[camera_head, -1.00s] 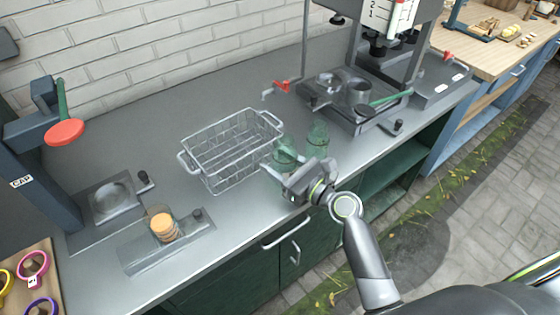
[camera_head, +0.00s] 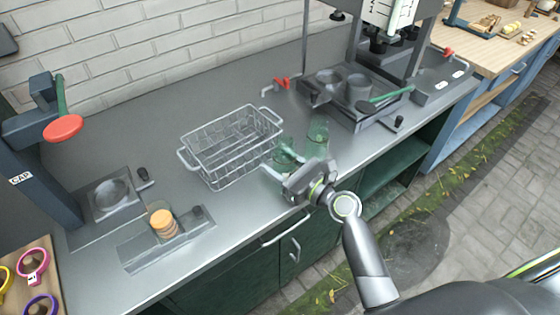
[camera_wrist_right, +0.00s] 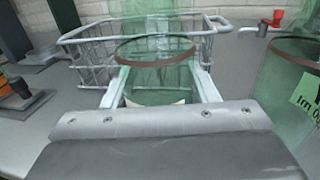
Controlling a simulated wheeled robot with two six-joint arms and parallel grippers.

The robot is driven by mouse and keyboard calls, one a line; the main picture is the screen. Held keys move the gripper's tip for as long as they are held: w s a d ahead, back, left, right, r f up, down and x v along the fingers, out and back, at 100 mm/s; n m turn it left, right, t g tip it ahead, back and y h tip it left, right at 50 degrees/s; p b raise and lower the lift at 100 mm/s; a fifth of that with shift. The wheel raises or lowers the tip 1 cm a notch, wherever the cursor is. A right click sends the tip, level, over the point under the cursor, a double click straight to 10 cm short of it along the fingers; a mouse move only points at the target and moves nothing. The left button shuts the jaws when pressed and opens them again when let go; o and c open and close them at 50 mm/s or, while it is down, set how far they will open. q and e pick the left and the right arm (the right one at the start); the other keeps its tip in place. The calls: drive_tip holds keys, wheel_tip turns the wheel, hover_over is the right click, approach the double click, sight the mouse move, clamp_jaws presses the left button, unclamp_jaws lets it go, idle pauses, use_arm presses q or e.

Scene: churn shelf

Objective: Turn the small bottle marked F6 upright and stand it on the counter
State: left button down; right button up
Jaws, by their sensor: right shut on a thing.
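A small clear green glass bottle (camera_head: 283,155) is between the fingers of my right gripper (camera_head: 283,172), at the right front corner of the wire basket. In the right wrist view the green glass (camera_wrist_right: 158,48) rises between the two pale fingers, with a brown ring around it; the gripper (camera_wrist_right: 160,92) is shut on it. The fingers and palm hide its lower part, and I cannot read a mark on it. A second green bottle (camera_head: 318,134) stands just right of it; its yellow-green label shows partly in the right wrist view (camera_wrist_right: 312,92). My left gripper is out of view.
The wire basket (camera_head: 222,165) stands on the grey counter (camera_head: 110,150) behind the held bottle. A press with metal cups (camera_head: 357,88) is at the right. A red-handled tap (camera_head: 281,84) is behind. An orange-filled jar (camera_head: 163,222) stands at the left front. The front edge is close.

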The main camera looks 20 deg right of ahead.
sight(294, 168)
drive_tip(key=shift+f, duration=0.1)
drive_tip(key=o, duration=1.1)
drive_tip(key=shift+o, duration=0.2)
drive_tip(key=shift+s, duration=0.15)
drive_tip(key=shift+s+d+r+p, duration=0.35)
drive_tip(key=shift+s+d+p, duration=0.2)
drive_tip(key=shift+s, duration=0.25)
drive_tip(key=shift+s+d+r+p, duration=0.2)
drive_tip(key=shift+s+d, duration=0.2)
drive_tip(key=shift+s, duration=0.3)
drive_tip(key=shift+s+d+r+p, duration=0.25)
drive_tip(key=shift+s+d, duration=0.2)
drive_tip(key=shift+s, duration=0.25)
drive_tip(key=shift+s+d+r+p, duration=0.2)
drive_tip(key=shift+s+d, duration=0.2)
drive_tip(key=shift+s, duration=0.3)
